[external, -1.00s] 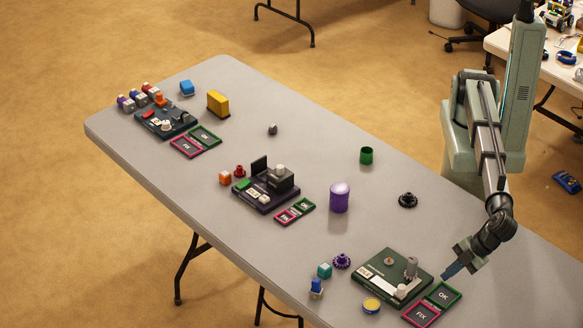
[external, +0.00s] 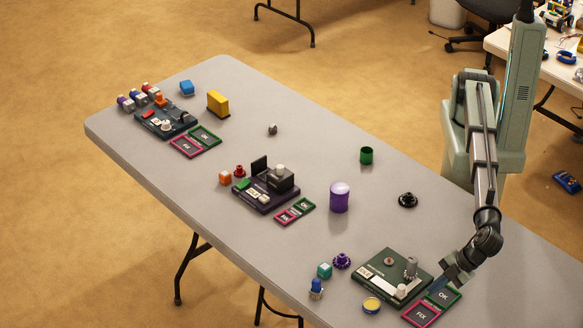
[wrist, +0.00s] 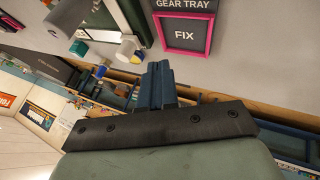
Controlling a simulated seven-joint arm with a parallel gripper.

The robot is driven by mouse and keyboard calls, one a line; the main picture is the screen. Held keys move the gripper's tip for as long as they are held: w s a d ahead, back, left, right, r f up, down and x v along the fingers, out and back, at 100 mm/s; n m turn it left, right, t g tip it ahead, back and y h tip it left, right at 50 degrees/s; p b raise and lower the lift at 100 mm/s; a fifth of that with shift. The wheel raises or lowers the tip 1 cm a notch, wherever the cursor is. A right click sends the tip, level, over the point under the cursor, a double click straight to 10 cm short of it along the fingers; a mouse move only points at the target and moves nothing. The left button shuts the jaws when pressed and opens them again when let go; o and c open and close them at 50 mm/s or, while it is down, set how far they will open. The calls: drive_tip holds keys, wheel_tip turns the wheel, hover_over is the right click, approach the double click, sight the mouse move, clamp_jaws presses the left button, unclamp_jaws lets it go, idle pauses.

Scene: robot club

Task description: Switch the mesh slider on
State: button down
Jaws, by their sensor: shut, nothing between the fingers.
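The dark green station board (external: 378,262) lies at the near right of the table. It carries a grey upright post (external: 411,267), a small brown round part (external: 389,261), a pale labelled strip (external: 375,283) and a white knob (external: 401,291). Which part is the mesh slider is not readable; the knob at the strip's end may be it. In the wrist view a white rounded part (wrist: 127,47) shows at the board's edge. My gripper (external: 436,288) is shut and empty, low over the OK and FIX trays, right of the knob and apart from it. Its blue fingers (wrist: 160,68) are together.
The green-framed OK tray (external: 444,295) and pink-framed FIX tray (external: 421,314) lie beside the board. A yellow-topped tin (external: 372,305), blue part (external: 316,288), teal cube (external: 324,271) and purple gear (external: 342,261) stand left of it. Two other stations lie farther away.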

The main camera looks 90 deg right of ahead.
sight(403, 297)
drive_tip(key=x, duration=0.3)
drive_tip(key=shift+w+f, duration=0.1)
drive_tip(key=shift+w+d+f, duration=0.15)
drive_tip(key=shift+w+d, duration=0.5)
drive_tip(key=shift+w, duration=0.25)
drive_tip(key=shift+w+d, duration=0.5)
drive_tip(key=shift+w, duration=0.3)
drive_tip(key=w+d, duration=0.4)
drive_tip(key=shift+d, duration=0.1)
drive_tip(key=shift+w, duration=0.1)
